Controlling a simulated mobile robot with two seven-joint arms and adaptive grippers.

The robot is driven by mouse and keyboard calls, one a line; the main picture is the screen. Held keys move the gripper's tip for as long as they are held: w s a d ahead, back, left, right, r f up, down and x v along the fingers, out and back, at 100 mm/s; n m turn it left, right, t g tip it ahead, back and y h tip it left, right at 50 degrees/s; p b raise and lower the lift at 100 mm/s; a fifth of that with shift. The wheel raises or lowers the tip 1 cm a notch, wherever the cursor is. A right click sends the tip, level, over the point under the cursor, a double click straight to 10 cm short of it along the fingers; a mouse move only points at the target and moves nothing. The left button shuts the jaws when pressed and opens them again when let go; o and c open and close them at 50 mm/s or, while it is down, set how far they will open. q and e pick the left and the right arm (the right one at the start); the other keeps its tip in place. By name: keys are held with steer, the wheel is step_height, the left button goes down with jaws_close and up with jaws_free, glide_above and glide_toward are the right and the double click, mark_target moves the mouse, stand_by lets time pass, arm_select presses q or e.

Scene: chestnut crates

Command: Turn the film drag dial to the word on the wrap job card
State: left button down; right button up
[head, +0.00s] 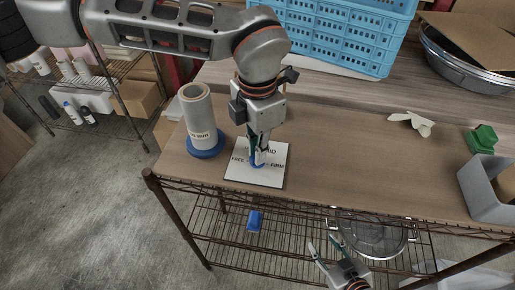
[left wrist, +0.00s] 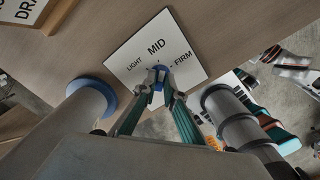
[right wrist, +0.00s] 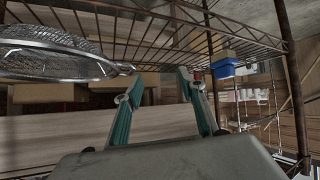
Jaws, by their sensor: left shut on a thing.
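The white dial plate (head: 240,176) lies on the wooden table and carries LIGHT, MID and FIRM, clearest in the left wrist view (left wrist: 190,55). My left gripper (head: 259,163) points down at its middle, shut on the small blue dial (left wrist: 159,86). The fingers hide most of the dial, and I cannot tell which word it points to. In the left wrist view, part of a wood-edged board (left wrist: 90,12) with letters "DRA" shows at the top left; the rest is cut off. My right gripper (head: 323,245) is open and empty, low before the table's front edge.
A film roll (head: 197,108) on a blue base (head: 206,146) stands just left of the plate. A blue crate (head: 340,35) is behind. A grey bin (head: 478,190) and green object (head: 482,138) are at right. The wire shelf below holds a mesh strainer (right wrist: 60,62).

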arm_select(q)
steer(key=m, duration=0.3)
steer(key=shift+m, duration=0.4)
steer(key=m, duration=0.2)
steer(key=shift+m+p, duration=0.3)
steer(key=shift+m, duration=1)
steer(key=c, duration=2.1)
jaws_free()
steer(key=shift+c, duration=0.2)
steer(key=shift+r, duration=0.1)
step_height(320, 180, up, 12)
